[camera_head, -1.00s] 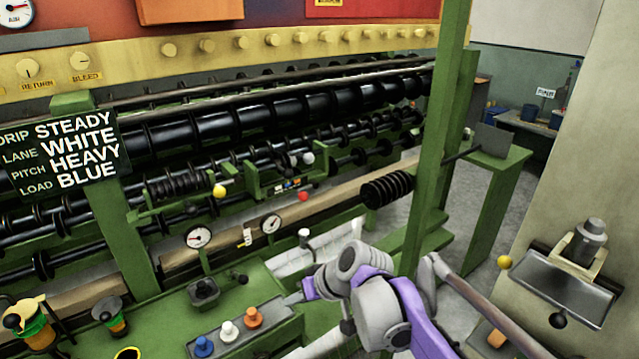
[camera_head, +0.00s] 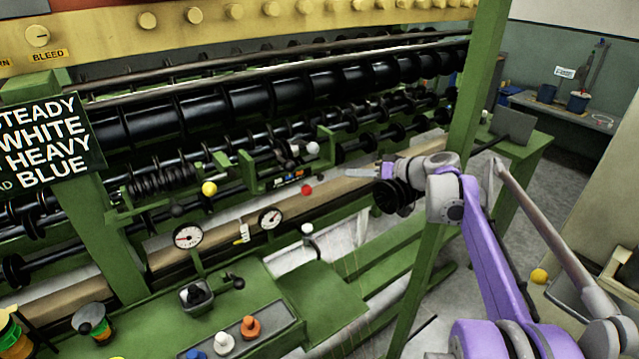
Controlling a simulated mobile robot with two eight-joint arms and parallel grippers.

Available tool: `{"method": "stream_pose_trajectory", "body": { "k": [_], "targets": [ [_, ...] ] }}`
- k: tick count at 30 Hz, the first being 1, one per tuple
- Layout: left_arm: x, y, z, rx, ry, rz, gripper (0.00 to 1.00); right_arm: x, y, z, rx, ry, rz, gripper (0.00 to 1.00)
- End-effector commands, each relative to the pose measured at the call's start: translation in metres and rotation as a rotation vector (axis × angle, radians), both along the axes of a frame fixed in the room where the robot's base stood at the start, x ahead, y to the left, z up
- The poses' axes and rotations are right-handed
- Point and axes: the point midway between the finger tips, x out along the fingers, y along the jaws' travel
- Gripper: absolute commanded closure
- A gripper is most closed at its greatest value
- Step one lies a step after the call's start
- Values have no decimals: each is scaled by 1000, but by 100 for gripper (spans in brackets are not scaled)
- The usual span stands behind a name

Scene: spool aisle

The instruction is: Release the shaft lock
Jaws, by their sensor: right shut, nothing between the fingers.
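My right gripper (camera_head: 358,171) is shut and empty. It reaches in from the right, in front of the roller machine, by the black ribbed spool (camera_head: 396,196) on its shaft; I cannot tell whether they touch. Left of its tips, a white ball knob (camera_head: 313,148) and a red ball knob (camera_head: 306,190) sit by a green bracket. A yellow ball knob (camera_head: 209,189) is farther left. No part is clearly labelled as the shaft lock, so I cannot tell which one it is. My left gripper is out of view.
A green post (camera_head: 478,90) stands close behind my right arm. Two gauges (camera_head: 188,236) (camera_head: 270,218) and a console with a black-knobbed lever (camera_head: 238,283) and white and orange pegs (camera_head: 251,328) are below. A sign (camera_head: 48,145) reads STEADY, WHITE, HEAVY, BLUE.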

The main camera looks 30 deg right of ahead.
Motion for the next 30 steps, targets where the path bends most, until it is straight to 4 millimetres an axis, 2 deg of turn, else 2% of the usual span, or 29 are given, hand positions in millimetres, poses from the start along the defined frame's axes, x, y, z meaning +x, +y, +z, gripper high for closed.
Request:
{"method": "stream_pose_trajectory", "body": {
  "k": [5, 8, 21, 25, 30],
  "targets": [
    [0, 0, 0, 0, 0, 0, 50, 3, 2, -2, 0, 1, 0, 100],
    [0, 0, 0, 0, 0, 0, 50, 12, 5, -6, -1, 1, 2, 100],
    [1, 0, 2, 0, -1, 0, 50, 90, 31, -41, 1, 2, 3, 100],
    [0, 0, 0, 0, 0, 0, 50, 94, 41, -58, 0, 2, 1, 100],
    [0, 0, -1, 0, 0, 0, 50, 98, 48, -70, 0, 2, 1, 100]
  ]
}}
